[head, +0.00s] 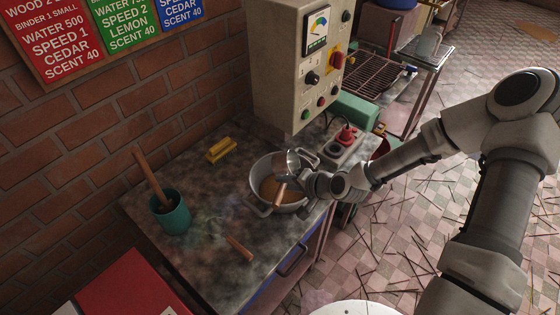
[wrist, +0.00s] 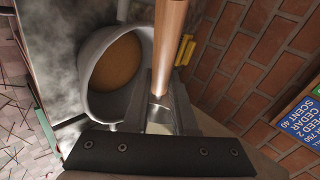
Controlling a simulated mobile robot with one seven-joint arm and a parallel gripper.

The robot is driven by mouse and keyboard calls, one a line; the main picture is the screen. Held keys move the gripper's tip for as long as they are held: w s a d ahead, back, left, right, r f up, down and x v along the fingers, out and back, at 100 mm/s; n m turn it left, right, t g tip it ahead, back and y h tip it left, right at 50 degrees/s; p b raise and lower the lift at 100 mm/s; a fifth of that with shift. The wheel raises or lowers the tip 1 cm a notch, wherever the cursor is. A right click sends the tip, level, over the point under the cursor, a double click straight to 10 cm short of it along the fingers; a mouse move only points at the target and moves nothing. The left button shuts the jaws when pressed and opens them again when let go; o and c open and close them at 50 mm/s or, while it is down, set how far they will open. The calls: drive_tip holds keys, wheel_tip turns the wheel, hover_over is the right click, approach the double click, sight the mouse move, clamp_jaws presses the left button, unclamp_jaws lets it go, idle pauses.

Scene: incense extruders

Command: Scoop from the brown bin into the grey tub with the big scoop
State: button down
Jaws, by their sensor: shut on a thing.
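The grey tub (head: 262,207) is a round pot with side handles on the stone-topped bench. Brown material lies in its bottom; the tub also shows at the left of the wrist view (wrist: 98,104). My gripper (head: 300,178) is over the tub's right side, shut on the big scoop. The scoop's wooden handle (head: 279,196) points down-left in the head view and stands upright between the fingers in the wrist view (wrist: 169,45). A shiny metal bowl (head: 287,162) shows beside the gripper above the tub; its contents cannot be told. I cannot make out a brown bin.
A teal cup (head: 172,219) holding a wooden-handled tool stands left on the bench. A smaller wooden-handled tool (head: 239,248) lies near the front edge. Yellow blocks (head: 221,150) lie by the wall. A control box (head: 298,75) and a red-topped device (head: 346,137) stand behind.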

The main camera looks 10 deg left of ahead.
drive_tip(key=shift+r+h+p, duration=0.35)
drive_tip(key=shift+h, duration=0.25)
drive_tip(key=shift+f+h, duration=0.1)
drive_tip(key=shift+h, duration=0.2)
drive_tip(key=shift+a+r+n+g+h+p, duration=0.15)
drive_tip(key=shift+n+h, duration=0.1)
drive_tip(key=shift+h, duration=0.35)
drive_tip(key=shift+d+r+n+g+h+p, duration=0.15)
drive_tip(key=shift+n+h, duration=0.1)
drive_tip(key=shift+h, duration=0.35)
drive_tip(key=shift+a+r+h+p, duration=0.1)
drive_tip(key=shift+r+h+p, duration=0.25)
drive_tip(key=shift+h+p, duration=0.55)
drive_tip(key=shift+s+f+n+h, duration=0.1)
drive_tip(key=shift+n+h, duration=0.2)
drive_tip(key=shift+h, duration=0.1)
drive_tip(key=shift+h+p, duration=0.3)
drive_tip(key=shift+p, duration=0.05)
drive_tip(key=shift+h, duration=0.4)
drive_tip(key=shift+r+h, duration=0.25)
drive_tip(key=shift+h, duration=0.05)
drive_tip(key=shift+f+n+h, duration=0.1)
drive_tip(key=shift+n+h, duration=0.2)
drive_tip(key=shift+r+h, duration=0.2)
drive_tip(key=shift+h, duration=0.3)
drive_tip(key=shift+r+h, duration=0.25)
drive_tip(key=shift+h, duration=0.25)
